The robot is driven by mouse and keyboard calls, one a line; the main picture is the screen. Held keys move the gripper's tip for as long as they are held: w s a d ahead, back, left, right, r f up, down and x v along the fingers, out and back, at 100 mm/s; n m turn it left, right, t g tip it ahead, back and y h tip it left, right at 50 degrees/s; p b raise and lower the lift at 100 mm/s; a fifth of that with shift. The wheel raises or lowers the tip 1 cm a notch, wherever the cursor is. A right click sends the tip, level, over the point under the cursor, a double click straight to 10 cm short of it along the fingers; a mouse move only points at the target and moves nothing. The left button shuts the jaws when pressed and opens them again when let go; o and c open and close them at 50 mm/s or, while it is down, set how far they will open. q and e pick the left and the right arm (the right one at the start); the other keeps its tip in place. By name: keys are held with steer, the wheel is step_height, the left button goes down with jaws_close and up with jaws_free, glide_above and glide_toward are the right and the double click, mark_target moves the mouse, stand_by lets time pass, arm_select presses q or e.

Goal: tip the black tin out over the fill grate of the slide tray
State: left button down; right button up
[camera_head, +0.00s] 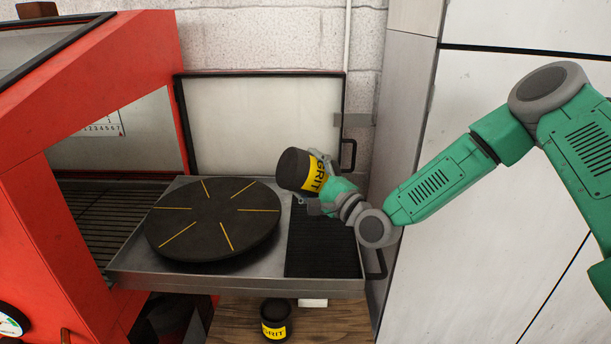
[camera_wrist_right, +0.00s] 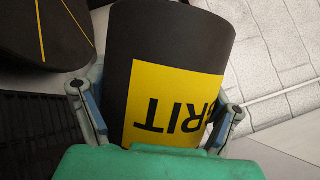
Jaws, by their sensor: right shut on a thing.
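A black tin (camera_head: 296,171) with a yellow GRIT label is held in my right gripper (camera_head: 322,190), tilted on its side with one end toward the left. It also fills the right wrist view (camera_wrist_right: 175,60), with the right gripper's fingers (camera_wrist_right: 158,108) closed on both sides of it. The tin is above the slide tray (camera_head: 135,268), over the far part of the dark slotted fill grate (camera_head: 322,245) at the tray's right end. No grit is visible coming out. The tin's opening cannot be made out. My left gripper is not in view.
A round black turntable (camera_head: 214,218) with yellow lines sits on the tray, left of the grate. The red cabinet (camera_head: 140,60) stands open at left. A second GRIT tin (camera_head: 274,320) stands on the wooden surface below. A framed door panel (camera_head: 262,125) rises behind the tray.

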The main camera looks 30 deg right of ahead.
mark_target(306, 153)
steer(key=shift+d, duration=0.4)
steer(key=shift+d+p, duration=0.1)
steer(key=shift+p, duration=0.2)
steer(key=r+n+g+p, duration=0.1)
steer(key=n+p, duration=0.3)
steer(key=r+n+g+p, duration=0.1)
steer(key=r+n+p, duration=0.1)
steer(key=n+p, duration=0.1)
steer(key=r+n+g+h+p, duration=0.1)
steer(key=n+g+p, duration=0.1)
steer(key=n+p, duration=0.2)
steer(key=shift+a+r+n+p, duration=0.2)
steer(key=shift+a+n+p, duration=0.1)
steer(key=shift+p, duration=0.65)
steer(key=n, duration=0.1)
steer(key=n+g+h, duration=0.1)
steer(key=shift+d+r+n+h, duration=0.2)
steer(key=shift+n+h, duration=0.1)
steer(key=shift+r+n+h, duration=0.2)
steer(key=shift+n+h, duration=0.2)
steer(key=shift+n, duration=0.2)
steer(key=r+n+h, duration=0.1)
steer(key=n, duration=0.1)
steer(key=n+g+h, duration=0.1)
steer(key=shift+a+r+n+h, duration=0.3)
steer(key=shift+a+r+n, duration=0.05)
steer(key=shift+n, duration=0.05)
steer(key=shift+d, duration=0.1)
steer(key=shift+d, duration=0.2)
